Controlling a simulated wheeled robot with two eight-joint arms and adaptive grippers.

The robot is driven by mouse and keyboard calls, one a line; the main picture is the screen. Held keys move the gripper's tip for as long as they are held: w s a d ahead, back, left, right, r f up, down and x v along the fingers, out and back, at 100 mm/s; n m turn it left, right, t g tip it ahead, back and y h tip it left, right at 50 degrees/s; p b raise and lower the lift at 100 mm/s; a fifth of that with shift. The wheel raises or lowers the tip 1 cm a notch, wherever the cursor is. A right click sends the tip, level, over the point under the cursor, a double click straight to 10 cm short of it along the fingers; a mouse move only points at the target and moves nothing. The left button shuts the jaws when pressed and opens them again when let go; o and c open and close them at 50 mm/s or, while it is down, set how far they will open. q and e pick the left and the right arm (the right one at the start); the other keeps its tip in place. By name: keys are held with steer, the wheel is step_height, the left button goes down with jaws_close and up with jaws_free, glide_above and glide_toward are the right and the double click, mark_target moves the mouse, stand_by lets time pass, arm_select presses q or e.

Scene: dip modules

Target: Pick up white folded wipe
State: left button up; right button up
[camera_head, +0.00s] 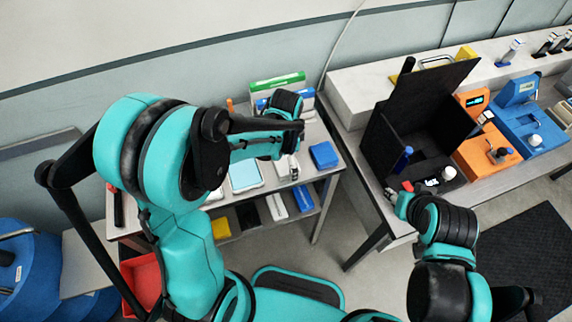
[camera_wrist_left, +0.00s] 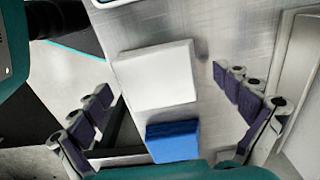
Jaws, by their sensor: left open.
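The white folded wipe (camera_wrist_left: 155,75) lies flat on the grey metal table top in the left wrist view. In the head view it shows only in part (camera_head: 281,168), beneath my left gripper. My left gripper (camera_wrist_left: 162,83) is open, with one finger on each side of the wipe in the picture and nothing between them touching it visibly. In the head view the left gripper (camera_head: 288,150) is partly hidden by its own wrist. My right gripper (camera_head: 403,190) is by the dark box; its fingers are too small to read.
A blue folded piece (camera_wrist_left: 172,141) lies close beside the wipe. A pale tray (camera_head: 245,176) is to its left, and green and blue boxes (camera_head: 277,82) stand behind. The black open box (camera_head: 385,140) and orange device (camera_head: 487,150) are on the right bench. A lower shelf holds several items.

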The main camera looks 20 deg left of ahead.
mark_target(286, 162)
arm_select(q)
steer(key=c, duration=1)
steer(key=shift+c, duration=0.2)
steer(key=shift+r, duration=0.1)
step_height(286, 162, up, 4)
steer(key=shift+r+p, duration=0.1)
steer(key=shift+p, duration=0.75)
steer(key=d+r+p, duration=0.2)
steer(key=d+r, duration=0.4)
steer(key=d, duration=0.5)
steer(key=shift+w+d+r, duration=0.2)
steer(key=shift+d+r, duration=0.1)
steer(key=shift+d, duration=0.1)
